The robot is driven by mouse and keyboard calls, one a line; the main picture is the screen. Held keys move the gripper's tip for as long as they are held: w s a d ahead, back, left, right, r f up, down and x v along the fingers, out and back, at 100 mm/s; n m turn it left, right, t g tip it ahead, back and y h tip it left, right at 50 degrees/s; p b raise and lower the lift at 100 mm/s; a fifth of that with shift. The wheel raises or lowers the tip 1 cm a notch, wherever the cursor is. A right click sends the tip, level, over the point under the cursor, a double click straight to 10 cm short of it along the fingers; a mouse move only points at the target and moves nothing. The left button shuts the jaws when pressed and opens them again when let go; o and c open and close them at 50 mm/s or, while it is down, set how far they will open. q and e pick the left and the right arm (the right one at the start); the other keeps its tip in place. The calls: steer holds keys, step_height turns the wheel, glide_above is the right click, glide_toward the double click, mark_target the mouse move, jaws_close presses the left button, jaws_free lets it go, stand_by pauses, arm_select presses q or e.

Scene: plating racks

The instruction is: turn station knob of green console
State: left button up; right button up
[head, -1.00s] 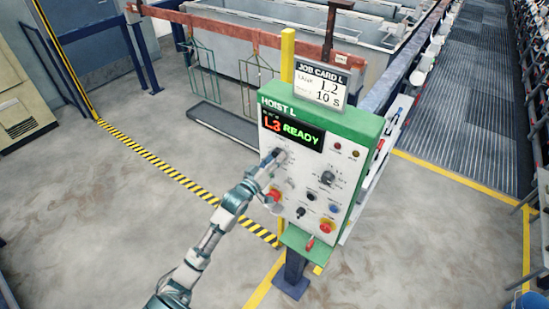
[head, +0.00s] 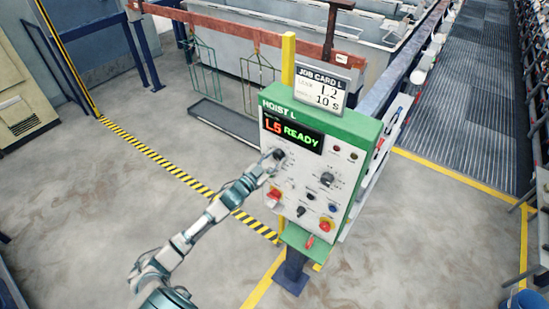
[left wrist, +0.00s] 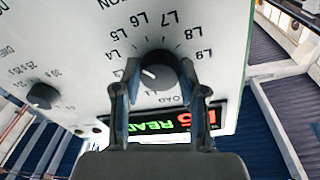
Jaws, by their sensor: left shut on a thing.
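The green-framed console (head: 365,128), marked HOIST L, stands in the middle of the head view. Its display (head: 291,132) reads L5 READY. The job card (head: 321,90) on top reads L2 and 10 S. The dark round station knob (left wrist: 157,72) shows in the left wrist view, ringed by labels such as L4 to L9 and LOAD. A white mark on it points leftward in that view; its exact label is unclear. My left gripper (head: 273,160) is shut on the knob, one finger on each side. My right gripper is out of view.
A second knob (head: 327,180), a red button (head: 274,194) and a red-and-yellow button (head: 326,225) sit on the same panel. A railing and tanks lie behind. Open floor (head: 110,220) lies left of the console.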

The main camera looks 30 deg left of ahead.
arm_select(q)
steer(key=shift+f+m, duration=0.35)
steer(key=shift+m, duration=0.25)
steer(key=o, duration=1)
steer(key=shift+c, duration=0.2)
steer(key=shift+o, duration=0.9)
steer(key=shift+w+a+r, duration=0.1)
steer(key=shift+w, duration=0.05)
steer(key=s+a, duration=0.2)
steer(key=s, duration=0.9)
steer(key=shift+s+a+f, duration=0.15)
steer(key=shift+s+f, duration=0.25)
